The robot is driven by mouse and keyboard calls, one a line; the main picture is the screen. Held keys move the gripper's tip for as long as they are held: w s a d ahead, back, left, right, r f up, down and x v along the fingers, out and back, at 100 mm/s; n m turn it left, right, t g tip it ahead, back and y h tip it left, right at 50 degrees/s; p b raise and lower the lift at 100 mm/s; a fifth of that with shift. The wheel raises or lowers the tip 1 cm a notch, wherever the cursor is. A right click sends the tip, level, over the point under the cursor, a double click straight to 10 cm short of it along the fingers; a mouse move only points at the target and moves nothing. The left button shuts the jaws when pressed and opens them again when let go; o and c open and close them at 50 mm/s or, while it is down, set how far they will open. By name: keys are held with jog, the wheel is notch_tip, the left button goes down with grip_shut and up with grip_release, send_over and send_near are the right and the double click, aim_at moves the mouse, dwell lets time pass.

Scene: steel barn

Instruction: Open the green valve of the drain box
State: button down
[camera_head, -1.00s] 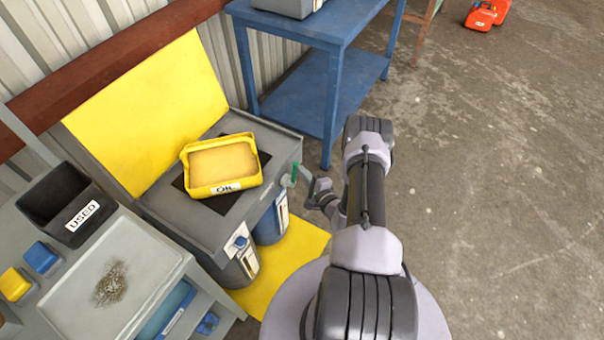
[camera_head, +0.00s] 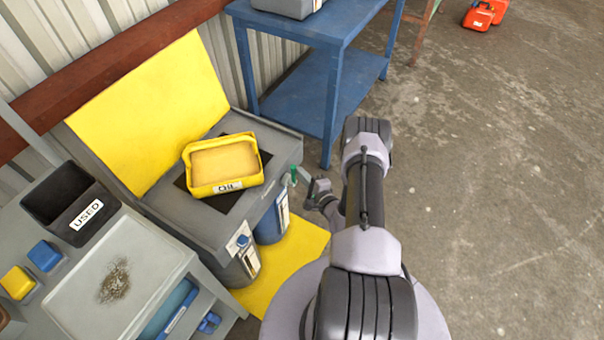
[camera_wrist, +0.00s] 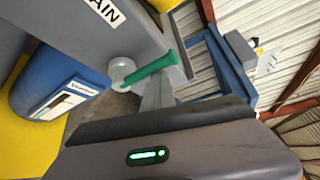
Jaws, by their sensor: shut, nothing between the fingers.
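The drain box (camera_head: 190,222) is grey, with its yellow lid (camera_head: 150,110) raised. A yellow pan (camera_head: 226,188) marked OIL sits on its dark top opening. The green valve (camera_head: 293,176) is at the box's right front. In the wrist view its green lever (camera_wrist: 152,70) slants up to the right from a pale round hub (camera_wrist: 122,72), beside the box wall with a label ending in "AIN". My gripper (camera_head: 310,181) is shut and empty, right beside the lever. In the wrist view the grey fingers (camera_wrist: 158,92) overlap the lever's line; I cannot tell whether they touch it.
Blue containers (camera_head: 272,220) stand under the box on a yellow floor mat (camera_head: 300,245). A blue table (camera_head: 300,28) stands behind. A grey bench (camera_head: 75,300) with a black USED bin (camera_head: 52,192) is at the left. Open concrete floor (camera_head: 500,200) lies right of my arm.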

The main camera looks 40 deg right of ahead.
jog(key=shift+a, duration=0.15)
jog(key=s+d+p, duration=0.1)
jog(key=s+d, duration=0.1)
jog(key=s, duration=0.7)
jog(key=shift+s+d+p, duration=0.15)
jog(key=shift+d+p, duration=0.05)
jog(key=shift+p, duration=0.2)
